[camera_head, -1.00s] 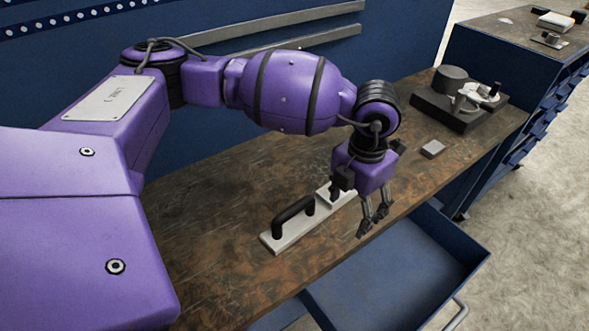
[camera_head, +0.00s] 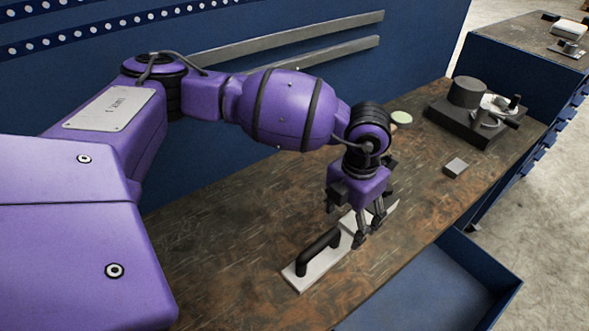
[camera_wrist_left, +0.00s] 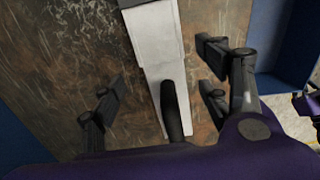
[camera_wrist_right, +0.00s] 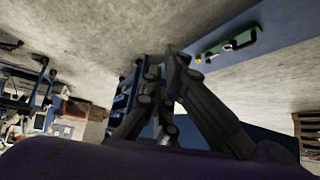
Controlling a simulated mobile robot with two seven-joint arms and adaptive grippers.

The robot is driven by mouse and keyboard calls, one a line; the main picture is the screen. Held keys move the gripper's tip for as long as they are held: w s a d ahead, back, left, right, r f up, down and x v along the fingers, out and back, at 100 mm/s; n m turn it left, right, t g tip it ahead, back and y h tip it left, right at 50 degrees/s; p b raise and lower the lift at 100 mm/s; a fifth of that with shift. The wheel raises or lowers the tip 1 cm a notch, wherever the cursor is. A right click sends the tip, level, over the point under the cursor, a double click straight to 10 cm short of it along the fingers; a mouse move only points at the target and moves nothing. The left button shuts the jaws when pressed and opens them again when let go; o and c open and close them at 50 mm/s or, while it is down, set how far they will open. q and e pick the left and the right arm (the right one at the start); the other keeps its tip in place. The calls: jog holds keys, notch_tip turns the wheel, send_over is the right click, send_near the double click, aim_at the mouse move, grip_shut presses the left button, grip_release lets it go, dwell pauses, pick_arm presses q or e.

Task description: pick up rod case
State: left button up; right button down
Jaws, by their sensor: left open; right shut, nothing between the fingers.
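A long pale grey case with a black bar handle (camera_head: 300,274), which I take to be the rod case, lies flat on the brown workbench near its front edge. My left gripper (camera_head: 368,231) is open and points down over the case's far part, beyond the handle. In the left wrist view the case (camera_wrist_left: 155,38) runs between the spread fingers of the left gripper (camera_wrist_left: 158,82), with nothing gripped. Whether the fingers touch it is unclear. My right gripper (camera_wrist_right: 168,72) shows only in its own wrist view, shut and empty, away from the case.
A small grey block (camera_head: 456,166) lies on the bench to the right. A dark microscope-like device (camera_head: 470,105) stands at the bench's far end. An open blue drawer (camera_head: 430,290) juts out below the front edge. A blue wall panel (camera_head: 425,45) rises behind the bench.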

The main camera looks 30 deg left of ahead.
aim_at(345, 235)
pick_arm(q)
jog(key=f, duration=0.5)
jog(key=shift+s+d, duration=0.1)
jog(key=shift+s, duration=0.15)
jog(key=shift+r, duration=0.2)
jog(key=c, duration=1.7)
jog(key=shift+w, duration=0.15)
grip_shut()
jog(key=shift+r, duration=0.15)
